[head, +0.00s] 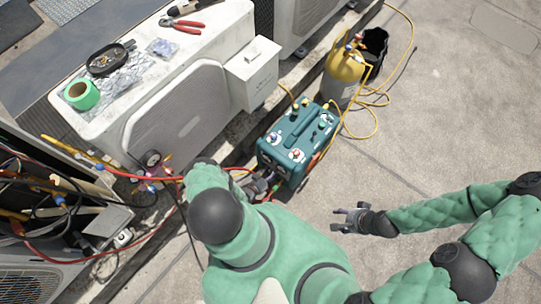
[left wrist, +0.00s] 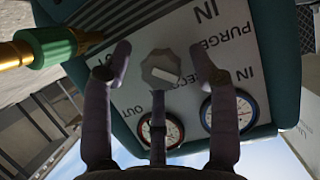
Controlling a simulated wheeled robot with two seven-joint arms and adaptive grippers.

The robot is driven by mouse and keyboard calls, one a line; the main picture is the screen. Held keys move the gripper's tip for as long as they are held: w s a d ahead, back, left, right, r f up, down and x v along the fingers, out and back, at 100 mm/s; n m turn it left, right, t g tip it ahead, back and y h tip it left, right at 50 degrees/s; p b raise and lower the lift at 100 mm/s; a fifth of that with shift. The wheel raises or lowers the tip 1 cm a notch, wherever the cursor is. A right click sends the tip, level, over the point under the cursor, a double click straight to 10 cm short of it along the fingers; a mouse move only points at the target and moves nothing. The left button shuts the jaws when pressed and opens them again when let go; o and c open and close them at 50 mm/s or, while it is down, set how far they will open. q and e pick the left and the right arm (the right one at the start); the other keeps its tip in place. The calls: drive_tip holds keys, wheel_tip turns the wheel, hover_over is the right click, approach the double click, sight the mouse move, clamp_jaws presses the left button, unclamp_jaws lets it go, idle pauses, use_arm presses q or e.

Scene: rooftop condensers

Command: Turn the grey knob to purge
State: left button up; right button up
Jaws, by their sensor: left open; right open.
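The grey knob (left wrist: 164,70) sits on the light front panel of the teal recovery machine (head: 292,128). The panel shows upside down in the left wrist view, with PURGE to the right of the knob, a partly hidden RECO… label below it and OUT at lower left. The knob's white bar points to the lower right in that view. My left gripper (left wrist: 164,62) is open, its fingers on either side of the knob; contact cannot be told. In the head view the knob is hidden. My right gripper (head: 348,219) is open and empty above the concrete.
Two gauges (left wrist: 232,112) sit on the panel near my fingers. A yellow cylinder (head: 343,68) stands behind the machine. A white condenser (head: 185,105) is to the left.

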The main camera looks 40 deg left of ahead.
use_arm(q)
drive_tip(key=shift+w, duration=0.2)
drive_tip(key=c, duration=1.1)
drive_tip(key=shift+a+f+n+h, duration=0.15)
drive_tip(key=shift+n+h, duration=0.15)
drive_tip(key=shift+n, duration=0.2)
drive_tip(key=n+h, duration=0.2)
drive_tip(key=shift+n, duration=0.4)
drive_tip(key=shift+a, duration=0.1)
drive_tip(key=o, duration=1.1)
